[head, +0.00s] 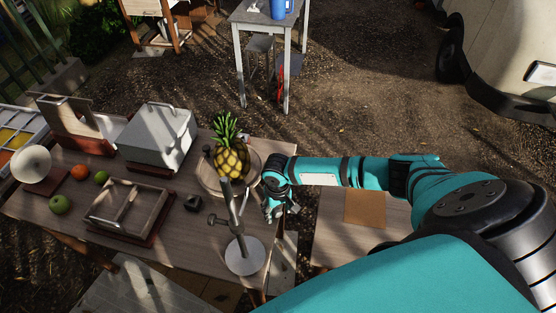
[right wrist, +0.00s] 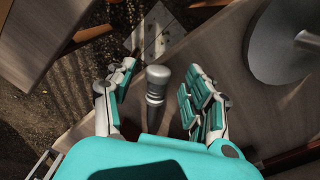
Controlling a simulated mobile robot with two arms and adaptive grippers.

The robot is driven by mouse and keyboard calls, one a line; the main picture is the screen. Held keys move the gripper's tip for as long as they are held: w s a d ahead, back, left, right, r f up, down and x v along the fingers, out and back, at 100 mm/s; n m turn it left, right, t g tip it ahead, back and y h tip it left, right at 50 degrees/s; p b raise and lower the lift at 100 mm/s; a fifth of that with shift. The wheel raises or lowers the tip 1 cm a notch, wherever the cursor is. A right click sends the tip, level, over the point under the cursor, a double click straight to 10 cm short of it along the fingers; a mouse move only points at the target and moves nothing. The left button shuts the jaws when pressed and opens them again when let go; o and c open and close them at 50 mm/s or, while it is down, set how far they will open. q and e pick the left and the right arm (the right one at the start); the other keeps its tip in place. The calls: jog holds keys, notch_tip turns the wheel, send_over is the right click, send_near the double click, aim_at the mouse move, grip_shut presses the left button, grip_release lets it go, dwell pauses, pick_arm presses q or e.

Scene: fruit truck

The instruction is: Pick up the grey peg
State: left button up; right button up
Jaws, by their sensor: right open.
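The grey peg (right wrist: 157,86) shows in the right wrist view, with a rounded head and a narrower ringed neck. It lies between the two spread fingers of my right gripper (right wrist: 160,90), with a gap on each side. In the head view my right gripper (head: 282,208) is low over the right end of the wooden table, right of the metal stand. I cannot make out the peg in the head view; the gripper may hide it. My left gripper is not in view.
A metal stand with a round base (head: 245,256) is close to the gripper. A pineapple (head: 231,160) sits behind it. A wooden tray (head: 126,212), a grey box (head: 157,137) and fruit are further left. A second table (head: 340,237) is at right.

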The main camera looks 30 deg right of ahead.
notch_tip(320, 180, up, 10)
jog(key=shift+r, duration=0.25)
